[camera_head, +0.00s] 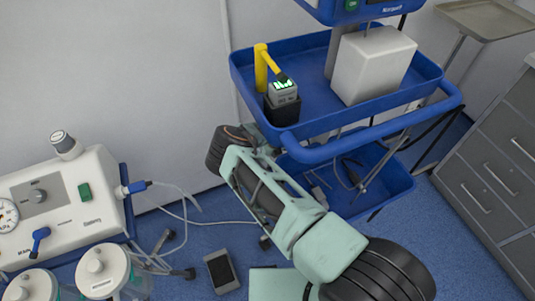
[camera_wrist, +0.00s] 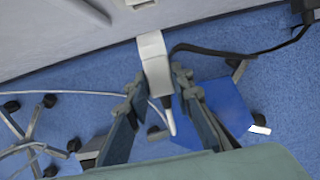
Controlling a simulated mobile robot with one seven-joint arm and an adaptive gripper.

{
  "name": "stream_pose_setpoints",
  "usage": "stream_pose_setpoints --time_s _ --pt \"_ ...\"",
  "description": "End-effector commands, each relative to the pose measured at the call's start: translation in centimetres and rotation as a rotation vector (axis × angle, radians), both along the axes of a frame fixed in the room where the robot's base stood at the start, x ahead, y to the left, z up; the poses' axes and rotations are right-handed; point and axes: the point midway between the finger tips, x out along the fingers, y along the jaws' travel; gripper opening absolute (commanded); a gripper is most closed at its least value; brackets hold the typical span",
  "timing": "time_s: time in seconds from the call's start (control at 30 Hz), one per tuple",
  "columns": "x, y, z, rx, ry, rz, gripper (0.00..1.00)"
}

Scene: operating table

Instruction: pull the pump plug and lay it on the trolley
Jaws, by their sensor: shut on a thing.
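A white plug (camera_wrist: 155,65) with a pale cord end pointing down sits between the two fingers of my gripper (camera_wrist: 158,95) in the wrist view. My gripper is shut on it. The plug is in front of the grey wall's foot, and a white socket-like piece (camera_wrist: 140,3) is on the wall above; a grey gap shows between them. In the head view my arm hides the gripper and plug. The white pump (camera_head: 65,205) stands at the left, with a pale cable running from it toward my arm. The blue trolley (camera_head: 315,118) stands right of centre.
The trolley's upper shelf holds a white box (camera_head: 372,65) and a black holder with a small device (camera_head: 283,95); bare blue surface shows between them. Dark cords hang by the lower shelf (camera_head: 385,185). A grey drawer cabinet (camera_head: 490,175) is at the right. A black cable (camera_wrist: 240,52) crosses behind the plug.

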Motion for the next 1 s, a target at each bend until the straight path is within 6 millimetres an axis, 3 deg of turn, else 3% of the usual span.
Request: stream_pose_setpoints --time_s 0.5,1.0 --pt "-0.9 -0.4 4.2 0.000 -0.001 -0.001 0.00" --pt "-1.0 -0.4 4.2 0.000 -0.001 0.000 0.00"
